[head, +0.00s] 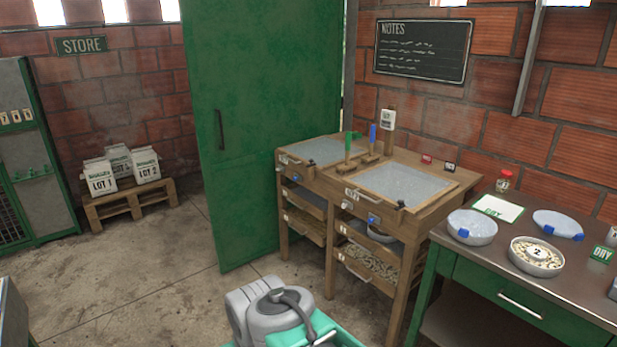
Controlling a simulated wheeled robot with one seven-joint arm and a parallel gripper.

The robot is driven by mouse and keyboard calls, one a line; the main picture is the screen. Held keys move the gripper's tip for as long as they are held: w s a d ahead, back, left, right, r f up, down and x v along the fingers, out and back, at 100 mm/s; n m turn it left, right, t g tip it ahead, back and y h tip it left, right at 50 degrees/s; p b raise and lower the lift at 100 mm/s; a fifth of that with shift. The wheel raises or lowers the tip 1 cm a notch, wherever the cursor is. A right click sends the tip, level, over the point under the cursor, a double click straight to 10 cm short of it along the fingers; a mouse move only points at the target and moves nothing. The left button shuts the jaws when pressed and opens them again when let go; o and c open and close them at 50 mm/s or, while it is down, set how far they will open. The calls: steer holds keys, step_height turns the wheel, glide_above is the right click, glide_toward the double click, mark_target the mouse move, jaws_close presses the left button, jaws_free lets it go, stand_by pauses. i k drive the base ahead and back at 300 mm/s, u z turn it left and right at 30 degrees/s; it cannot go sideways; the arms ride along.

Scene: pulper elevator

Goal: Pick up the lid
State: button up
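A pale, flat round piece with a blue tab (558,225), which looks like a lid, lies at the back of the metal-topped table on the right. A pale round dish with a blue tab (472,227) sits to its left, and I cannot tell whether it is covered. A round pan of beans (536,256) stands in front of them, with a small white piece marked 2 in its middle. A small jar (503,182) with a red cap stands at the back. My gripper is not in view; only grey and teal parts of my own body show at the bottom.
The metal-topped table (488,251) has green DRY signs on it. A wooden bench (324,185) with grey screens and trays stands to its left. A green door (262,140) stands beside the bench. Sacks (146,164) sit on a pallet (130,201). The concrete floor at left is clear.

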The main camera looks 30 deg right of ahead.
mark_target(468, 222)
steer(key=z, duration=0.15)
steer(key=i, duration=1.45)
steer(key=z, duration=1.15)
steer(key=i, duration=0.95)
steer(key=z, duration=1.35)
steer(key=i, duration=0.4)
steer(key=z, duration=0.2)
